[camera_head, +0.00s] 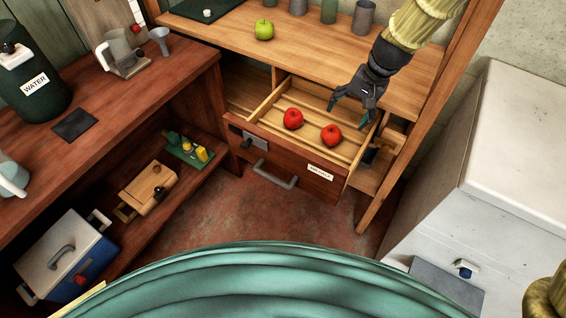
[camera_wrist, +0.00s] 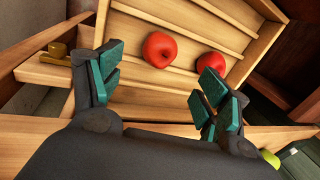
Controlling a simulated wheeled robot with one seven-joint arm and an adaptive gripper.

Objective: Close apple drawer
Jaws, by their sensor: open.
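The apple drawer (camera_head: 282,160) stands pulled out from the wooden desk, with a dark front, a grey handle (camera_head: 274,175) and a white label. Two red apples (camera_head: 293,119) (camera_head: 332,135) lie inside it; both also show in the wrist view (camera_wrist: 160,49) (camera_wrist: 210,65). My gripper (camera_head: 352,107) is open and empty, above the right rear part of the drawer. In the wrist view my gripper's teal fingers (camera_wrist: 158,88) are spread, with the drawer interior beyond them. The drawer front is out of reach of the fingers and not touched.
A green apple (camera_head: 264,29) and several grey cups (camera_head: 363,17) stand on the desktop above. A shelf unit (camera_head: 150,95) is at the left, with a cooler box (camera_head: 68,255) low down. A white cabinet (camera_head: 480,190) is at the right. The floor before the drawer is clear.

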